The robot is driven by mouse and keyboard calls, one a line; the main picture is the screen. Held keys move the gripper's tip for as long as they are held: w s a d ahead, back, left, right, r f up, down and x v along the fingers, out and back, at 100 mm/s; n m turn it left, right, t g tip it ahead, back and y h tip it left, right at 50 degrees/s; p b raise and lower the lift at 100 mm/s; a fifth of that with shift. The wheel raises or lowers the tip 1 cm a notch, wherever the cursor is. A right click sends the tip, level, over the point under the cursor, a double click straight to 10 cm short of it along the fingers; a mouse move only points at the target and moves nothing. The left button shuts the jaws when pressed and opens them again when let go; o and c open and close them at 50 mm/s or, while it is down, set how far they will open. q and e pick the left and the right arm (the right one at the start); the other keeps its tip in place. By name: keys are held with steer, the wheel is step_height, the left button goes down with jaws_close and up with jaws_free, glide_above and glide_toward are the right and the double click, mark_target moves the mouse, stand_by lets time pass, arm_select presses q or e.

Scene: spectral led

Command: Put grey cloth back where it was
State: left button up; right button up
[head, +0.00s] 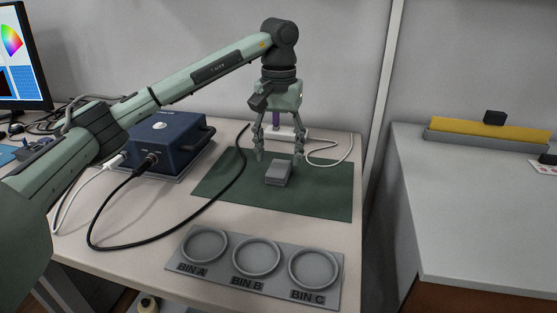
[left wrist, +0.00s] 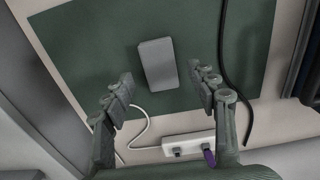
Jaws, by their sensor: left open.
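A small grey folded block, which looks like the grey cloth (head: 278,172), lies on the dark green mat (head: 325,198) on the workbench. In the left wrist view the grey cloth (left wrist: 157,64) lies just beyond and between the fingertips, with mat visible around it. My left gripper (head: 279,160) points down over the mat, just behind the cloth. In the left wrist view the left gripper (left wrist: 166,84) is open and its fingers are apart from the cloth. My right gripper is in neither view.
A bin tray (head: 215,267) with round bins A, B and C stands at the bench front. A dark blue box (head: 168,145) with cables is at left; a black cable crosses the mat's left side. A white power strip (left wrist: 184,146) lies behind the mat. A second table (head: 480,200) stands right.

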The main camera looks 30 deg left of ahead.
mark_target(279, 168)
arm_select(q)
step_height(279, 168, up, 4)
steer(key=shift+r, duration=0.15)
step_height(279, 168, up, 5)
steer(key=shift+r+p, duration=0.1)
steer(key=shift+p, duration=0.6)
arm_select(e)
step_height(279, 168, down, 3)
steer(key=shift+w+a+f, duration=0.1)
